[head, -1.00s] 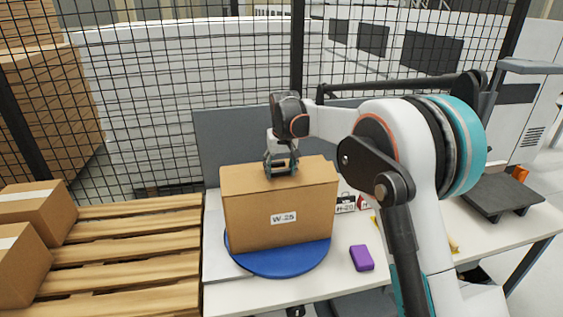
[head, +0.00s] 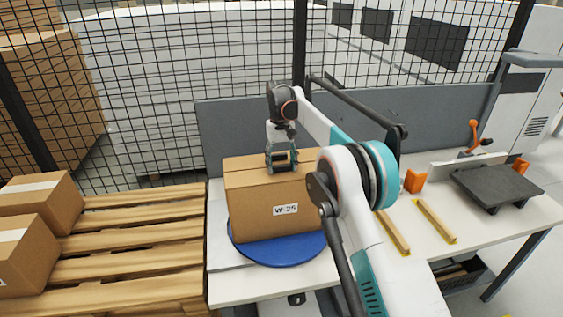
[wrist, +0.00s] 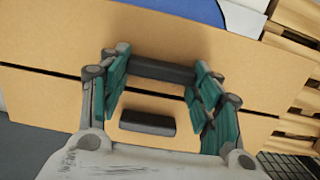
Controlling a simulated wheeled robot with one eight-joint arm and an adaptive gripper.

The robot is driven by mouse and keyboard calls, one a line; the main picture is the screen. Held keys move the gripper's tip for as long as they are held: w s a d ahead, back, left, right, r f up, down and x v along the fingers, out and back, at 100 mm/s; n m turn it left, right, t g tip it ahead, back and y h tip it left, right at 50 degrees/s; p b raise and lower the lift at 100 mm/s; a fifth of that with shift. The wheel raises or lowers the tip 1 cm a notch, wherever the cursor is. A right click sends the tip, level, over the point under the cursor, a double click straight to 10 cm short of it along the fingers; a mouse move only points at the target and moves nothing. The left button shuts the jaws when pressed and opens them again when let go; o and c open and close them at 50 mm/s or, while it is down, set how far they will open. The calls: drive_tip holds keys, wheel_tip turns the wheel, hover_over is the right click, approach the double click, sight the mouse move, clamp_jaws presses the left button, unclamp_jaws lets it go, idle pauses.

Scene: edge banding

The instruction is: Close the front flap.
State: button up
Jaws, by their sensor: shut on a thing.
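The cardboard box (head: 262,215) labelled "W-25" stands upright on a blue round turntable (head: 275,251). Its front flap (wrist: 225,60) looks flat across the top in the wrist view, and a dark seam runs between it and the back flap (wrist: 35,100). My gripper (head: 282,166) is above the box top, pointing down, near the seam. Its teal-padded fingers stand apart, with a dark bar (wrist: 163,72) spanning between their tips; the fingers are shut on this bar. I cannot tell whether it touches the flaps. My arm hides the box's right side.
A pallet (head: 140,235) with cartons is at the left. A grey panel (head: 230,130) and mesh fence stand behind the table. Wooden strips (head: 435,220), orange clamps (head: 414,181) and a dark plate (head: 495,186) lie at the right.

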drive_tip(key=shift+f, duration=0.25)
drive_tip(key=o, duration=1.5)
drive_tip(key=shift+c, duration=0.2)
drive_tip(key=shift+o, duration=0.3)
drive_tip(key=shift+w, duration=0.1)
drive_tip(key=shift+r, duration=0.1)
wheel_tip(320, 180, up, 10)
